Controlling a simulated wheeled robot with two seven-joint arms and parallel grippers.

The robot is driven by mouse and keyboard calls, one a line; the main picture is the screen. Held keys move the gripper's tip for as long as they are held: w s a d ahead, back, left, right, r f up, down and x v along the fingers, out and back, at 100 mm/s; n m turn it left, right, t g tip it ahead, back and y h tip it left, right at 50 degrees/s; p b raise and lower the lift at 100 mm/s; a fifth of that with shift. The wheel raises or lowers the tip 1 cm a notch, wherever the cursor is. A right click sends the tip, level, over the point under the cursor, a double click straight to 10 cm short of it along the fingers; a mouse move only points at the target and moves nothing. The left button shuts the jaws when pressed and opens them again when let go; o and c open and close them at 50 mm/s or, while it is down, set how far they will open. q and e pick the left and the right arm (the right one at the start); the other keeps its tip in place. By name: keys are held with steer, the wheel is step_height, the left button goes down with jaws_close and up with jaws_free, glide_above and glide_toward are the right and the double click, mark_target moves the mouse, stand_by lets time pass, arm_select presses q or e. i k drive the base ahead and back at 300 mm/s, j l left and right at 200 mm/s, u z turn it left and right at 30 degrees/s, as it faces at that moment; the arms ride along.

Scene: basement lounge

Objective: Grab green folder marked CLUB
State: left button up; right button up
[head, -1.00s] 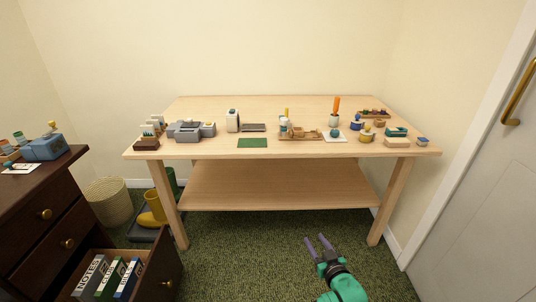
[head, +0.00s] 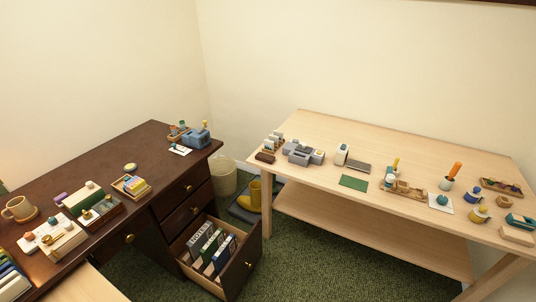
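The green folder (head: 211,246) stands upright with its spine up in the open bottom drawer (head: 249,265) of the dark desk. It sits between a grey folder marked NOTES (head: 199,238) and a blue folder (head: 225,254). The lettering on the green spine is too small to read for sure. Neither of my grippers shows in the head view now.
The dark desk (head: 110,173) carries a mug (head: 19,209), trays and a blue-grey device (head: 196,138). A pale workbench (head: 330,122) with small items stands to the right. Green carpet in front of the drawer is clear.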

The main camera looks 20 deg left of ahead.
mark_target(209, 250)
steer(key=u, duration=1.1)
